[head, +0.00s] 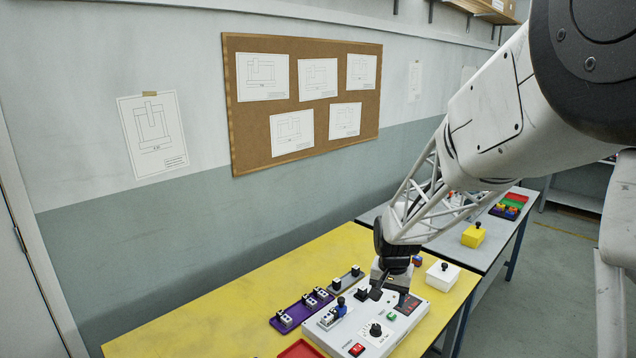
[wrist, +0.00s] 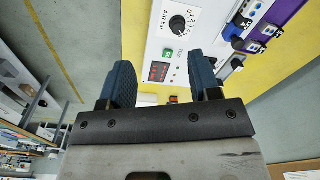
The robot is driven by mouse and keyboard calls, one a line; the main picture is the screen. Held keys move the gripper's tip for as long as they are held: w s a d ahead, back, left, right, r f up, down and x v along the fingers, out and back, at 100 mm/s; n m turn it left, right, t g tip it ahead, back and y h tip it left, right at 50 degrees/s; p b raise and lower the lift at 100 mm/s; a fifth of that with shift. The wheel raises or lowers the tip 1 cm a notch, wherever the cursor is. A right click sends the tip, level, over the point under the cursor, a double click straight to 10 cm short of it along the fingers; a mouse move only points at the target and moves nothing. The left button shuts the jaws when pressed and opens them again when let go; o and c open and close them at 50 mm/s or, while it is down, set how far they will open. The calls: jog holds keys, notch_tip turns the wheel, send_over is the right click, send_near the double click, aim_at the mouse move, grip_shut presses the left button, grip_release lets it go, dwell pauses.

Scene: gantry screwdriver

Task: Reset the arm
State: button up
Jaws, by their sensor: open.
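My arm reaches down from the upper right in the head view. My gripper (head: 383,290) is above the far part of a white control box (head: 398,327). In the wrist view my gripper (wrist: 163,78) shows two blue-black fingers spread apart with nothing between them. The control box (wrist: 153,32) shows beyond the fingertips, with an "AIR bar" dial (wrist: 178,22), a green button (wrist: 167,53) and a red display (wrist: 158,71). A blue-handled part (head: 341,307) stands on the box, left of my gripper. I cannot tell how high the gripper is above the box.
A purple tray (head: 290,324) with black-and-white pieces and a grey tray (head: 345,280) lie left of the box. A white box with a black knob (head: 443,275) stands to the right. A yellow box (head: 473,236) is on the grey table behind. The yellow table's left part (head: 215,320) is clear.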

jog(key=s+r+n+t, duration=0.1)
jog(key=s+r, duration=0.5)
jog(key=s, duration=0.2)
jog(key=s+r+n, duration=0.1)
jog(key=s+r, duration=0.5)
jog(key=s, duration=0.3)
jog(key=s+r+n+t, duration=0.1)
jog(key=s+r+n, duration=0.1)
jog(key=s, duration=1.4)
jog(key=shift+s+d+r, duration=0.25)
jog(key=shift+s+d, duration=0.1)
jog(key=shift+d, duration=0.05)
